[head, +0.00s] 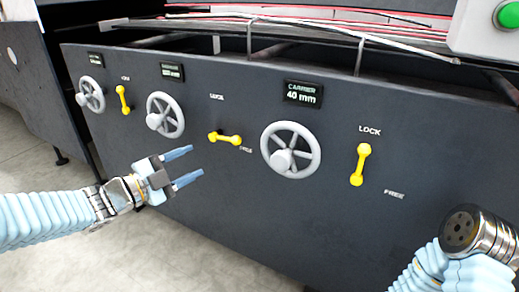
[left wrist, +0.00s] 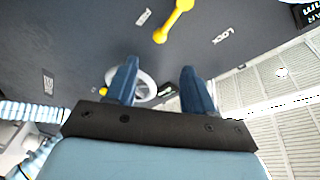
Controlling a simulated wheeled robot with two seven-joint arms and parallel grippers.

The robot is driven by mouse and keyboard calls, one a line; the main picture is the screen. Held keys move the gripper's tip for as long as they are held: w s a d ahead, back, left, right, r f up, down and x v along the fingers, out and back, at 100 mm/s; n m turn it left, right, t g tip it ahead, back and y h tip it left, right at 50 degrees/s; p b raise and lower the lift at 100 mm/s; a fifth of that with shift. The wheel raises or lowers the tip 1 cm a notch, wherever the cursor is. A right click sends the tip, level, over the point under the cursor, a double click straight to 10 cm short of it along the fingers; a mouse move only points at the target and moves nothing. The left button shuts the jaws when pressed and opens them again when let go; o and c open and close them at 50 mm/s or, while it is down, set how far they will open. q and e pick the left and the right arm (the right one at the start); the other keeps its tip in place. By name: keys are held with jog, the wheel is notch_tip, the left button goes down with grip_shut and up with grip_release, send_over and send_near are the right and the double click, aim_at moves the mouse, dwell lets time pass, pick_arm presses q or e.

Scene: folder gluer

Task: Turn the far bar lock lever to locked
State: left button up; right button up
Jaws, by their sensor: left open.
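Three yellow lock levers sit on the dark machine panel (head: 250,215) in the head view. The middle lever (head: 225,138) lies nearly level, its right end towards FREE. The left lever (head: 123,99) and right lever (head: 360,164) stand about upright. Which one is the far bar lever I cannot read from the small labels. My left gripper (head: 196,161) is open and empty, below and left of the middle lever and apart from it. In the left wrist view a yellow lever (left wrist: 175,20) shows beyond the open fingers (left wrist: 158,68). My right gripper is out of view.
Grey handwheels (head: 90,94), (head: 165,115) and (head: 290,150) stand out from the panel beside the levers. A display (head: 303,93) reads CARRIER 40 mm. A green button (head: 509,15) is at the top right. Floor is open at lower left.

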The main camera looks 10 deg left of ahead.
aim_at(225, 138)
pick_arm(q)
jog(key=x, duration=1.3)
jog(key=shift+w+b, duration=0.15)
jog(key=shift+b, duration=0.3)
jog(key=shift+c, duration=0.5)
grip_shut()
